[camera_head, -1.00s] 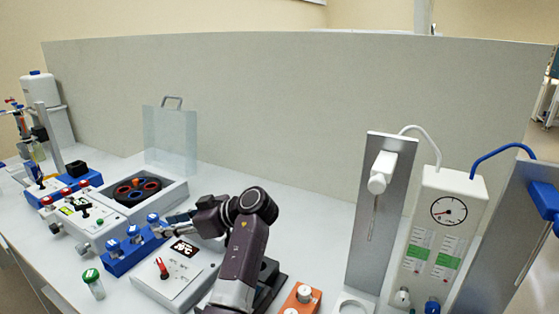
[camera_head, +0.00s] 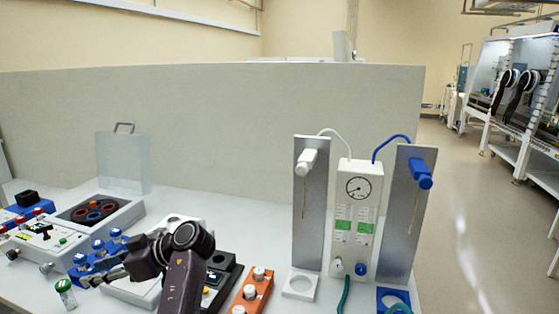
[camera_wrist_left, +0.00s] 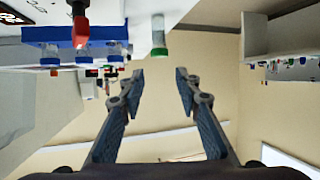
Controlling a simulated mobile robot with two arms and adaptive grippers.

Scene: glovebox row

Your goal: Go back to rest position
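My left gripper (camera_head: 88,282) reaches in from the bottom of the head view, its fingers pointing left. It shows in front of the blue rack (camera_head: 82,274) with blue-capped vials and to the right of a green-capped vial (camera_head: 65,293). In the left wrist view the two fingers (camera_wrist_left: 160,72) stand apart with nothing between them. That view also shows the blue rack (camera_wrist_left: 75,34) and the green-capped vial (camera_wrist_left: 159,36) beyond the fingertips. My right gripper is in neither view.
On the bench stand a centrifuge (camera_head: 128,212) with a dark rotor, an orange rack (camera_head: 252,290) and a gauge unit (camera_head: 357,222) between two upright metal plates. A grey panel (camera_head: 220,120) closes the back. Floor (camera_head: 470,220) is free at right.

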